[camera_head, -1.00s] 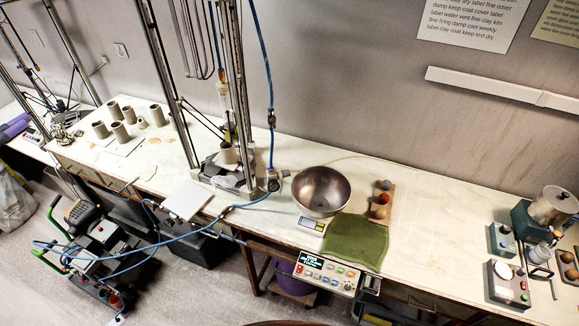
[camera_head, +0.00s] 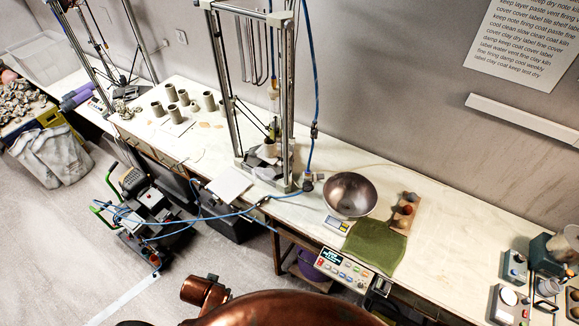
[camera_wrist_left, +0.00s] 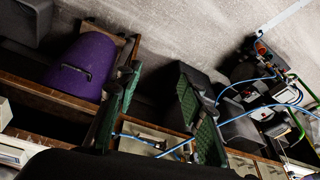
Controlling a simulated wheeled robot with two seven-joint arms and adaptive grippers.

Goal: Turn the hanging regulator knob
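A blue hose (camera_head: 312,60) hangs down beside the metal frame in the head view. It carries a small dark fitting (camera_head: 314,131) partway down and another small dark fitting with a pale part (camera_head: 307,182) at bench level. Either may be the regulator; both are too small to make out a knob. My left gripper (camera_wrist_left: 158,108) shows only in the left wrist view, with its two green-padded fingers apart and nothing between them. It points down towards the bench front and floor. No regulator shows in that view. My right gripper is in neither view.
A metal-framed machine (camera_head: 238,110) stands on the long bench. To its right are a steel bowl (camera_head: 350,195) and a green cloth (camera_head: 374,246). A control panel (camera_head: 342,270) is at the front edge. Blue hose runs to a compressor (camera_head: 150,205) on the floor.

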